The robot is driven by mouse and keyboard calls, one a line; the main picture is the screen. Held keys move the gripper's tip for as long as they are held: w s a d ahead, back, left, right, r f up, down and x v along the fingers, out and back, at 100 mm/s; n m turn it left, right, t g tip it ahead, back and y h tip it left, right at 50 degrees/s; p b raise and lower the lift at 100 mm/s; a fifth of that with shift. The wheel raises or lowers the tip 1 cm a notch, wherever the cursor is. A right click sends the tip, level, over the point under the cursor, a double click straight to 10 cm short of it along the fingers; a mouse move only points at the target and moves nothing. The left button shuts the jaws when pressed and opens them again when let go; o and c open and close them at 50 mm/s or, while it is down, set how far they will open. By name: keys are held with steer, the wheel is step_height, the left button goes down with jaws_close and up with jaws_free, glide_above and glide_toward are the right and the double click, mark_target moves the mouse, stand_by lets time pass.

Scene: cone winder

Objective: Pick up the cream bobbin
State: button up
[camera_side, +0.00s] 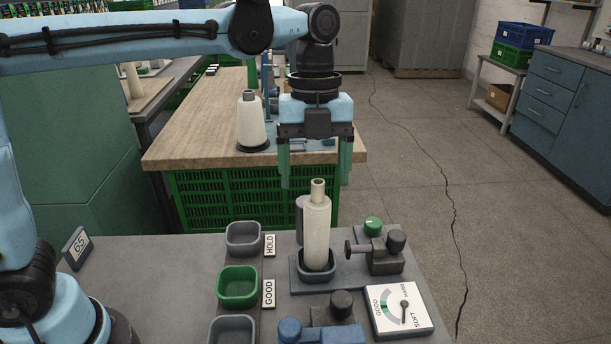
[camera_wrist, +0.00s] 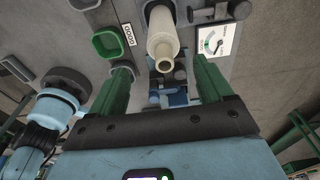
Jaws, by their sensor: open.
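The cream bobbin (camera_side: 316,232) stands upright in a dark cup (camera_side: 317,276) on the grey bench, its narrow neck pointing up. It also shows in the wrist view (camera_wrist: 162,40), with its neck end towards the camera. My gripper (camera_side: 315,178) is open, with its two green fingers pointing down. In the side view the fingertips appear level with the top of the bobbin's neck. In the wrist view (camera_wrist: 167,80) the neck appears between the fingers, with room on both sides. The gripper holds nothing.
A knobbed device (camera_side: 378,250) and a white dial gauge (camera_side: 401,309) stand right of the bobbin. A grey HOLD tray (camera_side: 243,226) and a green GOOD tray (camera_side: 237,270) are to its left. A blue knob (camera_side: 290,329) is in front. A cream cone (camera_side: 251,112) stands on the wooden table behind.

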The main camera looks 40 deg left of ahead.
mark_target(318, 200)
steer(key=shift+w+d+f, duration=0.1)
steer(key=shift+d+f, duration=0.05)
steer(key=shift+f, duration=1.55)
steer(key=shift+w+d+f, duration=0.1)
steer(key=shift+f, duration=1.6)
steer(key=shift+c, duration=0.3)
steer(key=c, duration=1.1)
steer(key=shift+r, duration=0.1)
